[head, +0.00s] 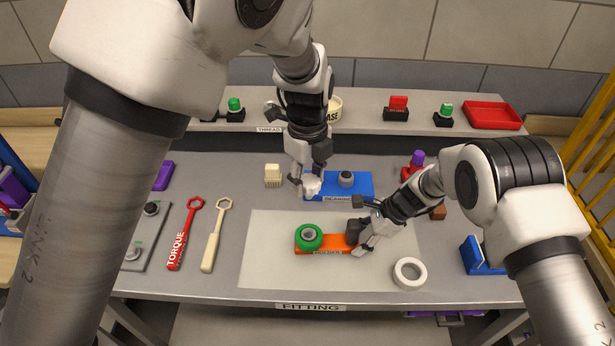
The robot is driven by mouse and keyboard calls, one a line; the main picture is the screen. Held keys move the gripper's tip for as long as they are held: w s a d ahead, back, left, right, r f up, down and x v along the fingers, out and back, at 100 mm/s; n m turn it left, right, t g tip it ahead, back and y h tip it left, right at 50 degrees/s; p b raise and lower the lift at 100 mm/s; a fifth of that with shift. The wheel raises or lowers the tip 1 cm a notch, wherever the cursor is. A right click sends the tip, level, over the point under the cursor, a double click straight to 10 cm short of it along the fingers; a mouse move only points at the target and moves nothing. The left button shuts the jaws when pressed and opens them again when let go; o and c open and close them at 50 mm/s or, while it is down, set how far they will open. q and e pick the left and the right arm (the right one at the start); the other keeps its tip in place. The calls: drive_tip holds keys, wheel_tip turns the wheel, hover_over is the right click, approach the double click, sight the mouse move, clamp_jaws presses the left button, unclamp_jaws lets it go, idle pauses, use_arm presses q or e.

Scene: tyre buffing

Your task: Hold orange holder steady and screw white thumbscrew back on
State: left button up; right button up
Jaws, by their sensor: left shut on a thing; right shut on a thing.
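The orange holder (338,241) lies on the pale mat in the middle of the table. A green wheel (301,243) with a grey centre sits on its left end. My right gripper (358,232) is shut on the right end of the orange holder. My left gripper (310,182) is shut on a small white piece (312,186), which looks like the white thumbscrew, at the left end of the blue tray, behind the holder. The fingers partly hide the piece, and I cannot tell whether it touches the tray.
The blue tray (360,187) holds a grey round part (346,179). A white ring (409,272) lies at the mat's right edge. A red torque wrench (185,235) and a cream wrench (216,235) lie left of the mat (265,270). A cream block (272,175) stands left of my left gripper.

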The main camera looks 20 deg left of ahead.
use_arm(q)
wheel_tip(320, 180, down, 6)
drive_tip(key=shift+f+n, duration=0.15)
drive_tip(key=shift+n, duration=1.05)
hover_over(307, 226)
drive_tip(key=s, duration=0.2)
drive_tip(key=shift+d+f, duration=0.2)
drive_tip(key=shift+f, duration=1.2)
drive_tip(key=shift+d+f, duration=0.2)
drive_tip(key=shift+f, duration=1.15)
drive_tip(key=shift+f, duration=1.95)
